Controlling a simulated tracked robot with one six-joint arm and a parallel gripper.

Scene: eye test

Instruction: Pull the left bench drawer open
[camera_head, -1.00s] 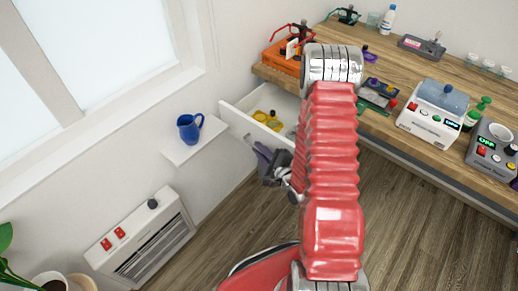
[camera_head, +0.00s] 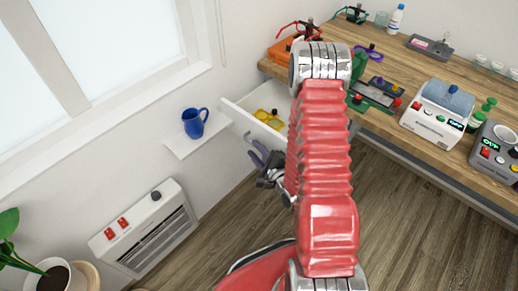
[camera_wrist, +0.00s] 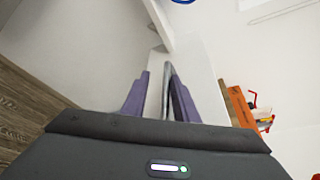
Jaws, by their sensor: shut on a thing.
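The left bench drawer (camera_head: 241,117) is white and stands open under the left end of the wooden bench (camera_head: 385,62). A yellow item (camera_head: 268,118) lies inside it. My gripper (camera_head: 254,153) is at the front of the drawer, partly hidden by my red arm. In the wrist view, the purple fingers of my gripper (camera_wrist: 164,92) are closed on the grey drawer handle (camera_wrist: 167,76). My arm hides the right part of the drawer in the head view.
A white wall shelf (camera_head: 178,147) with a blue jug (camera_head: 194,122) is left of the drawer. A white heater (camera_head: 148,228) stands lower left, near a potted plant (camera_head: 55,280). Devices crowd the bench top. The wooden floor (camera_head: 400,215) to the right is clear.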

